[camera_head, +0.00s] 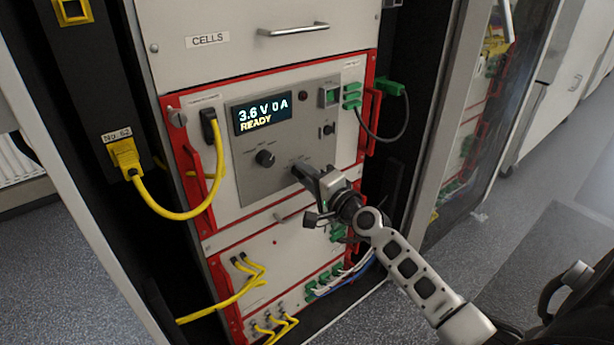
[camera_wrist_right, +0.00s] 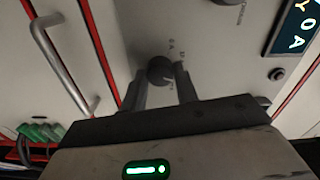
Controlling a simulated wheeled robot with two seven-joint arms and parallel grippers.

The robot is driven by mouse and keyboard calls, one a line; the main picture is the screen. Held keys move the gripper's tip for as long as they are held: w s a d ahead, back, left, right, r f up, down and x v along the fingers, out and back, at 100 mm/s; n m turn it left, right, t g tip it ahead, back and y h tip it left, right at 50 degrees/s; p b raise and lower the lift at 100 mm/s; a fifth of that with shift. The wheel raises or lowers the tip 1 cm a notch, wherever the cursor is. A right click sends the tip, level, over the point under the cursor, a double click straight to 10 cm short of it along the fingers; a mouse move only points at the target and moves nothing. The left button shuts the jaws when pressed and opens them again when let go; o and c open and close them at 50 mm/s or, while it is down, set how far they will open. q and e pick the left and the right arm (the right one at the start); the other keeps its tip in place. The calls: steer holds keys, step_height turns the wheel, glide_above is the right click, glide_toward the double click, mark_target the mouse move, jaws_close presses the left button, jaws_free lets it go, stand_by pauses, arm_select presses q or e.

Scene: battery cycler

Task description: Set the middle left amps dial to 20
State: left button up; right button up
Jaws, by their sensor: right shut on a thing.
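The grey control panel (camera_head: 245,182) sits in the red-framed unit and its display (camera_head: 262,113) reads 3.6 V 0 A READY. The dial's small scale marks are too blurred to read. My left gripper is not in view.
Red handles (camera_head: 191,165) stand out on both sides of the unit. A yellow cable (camera_head: 185,215) loops at its left, and a grey cable (camera_head: 385,138) hangs from green plugs at its right. A drawer handle (camera_head: 293,30) juts out above. Open floor (camera_head: 480,240) lies to the right.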

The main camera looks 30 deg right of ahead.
steer(key=o, duration=1)
steer(key=shift+c, duration=0.2)
arm_select(q)
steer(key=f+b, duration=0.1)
steer(key=b, duration=0.2)
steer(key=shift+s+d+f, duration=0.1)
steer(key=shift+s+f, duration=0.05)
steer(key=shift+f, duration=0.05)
arm_select(e)
steer(key=s+d, duration=0.1)
steer(key=s, duration=1.5)
steer(key=shift+d, duration=0.15)
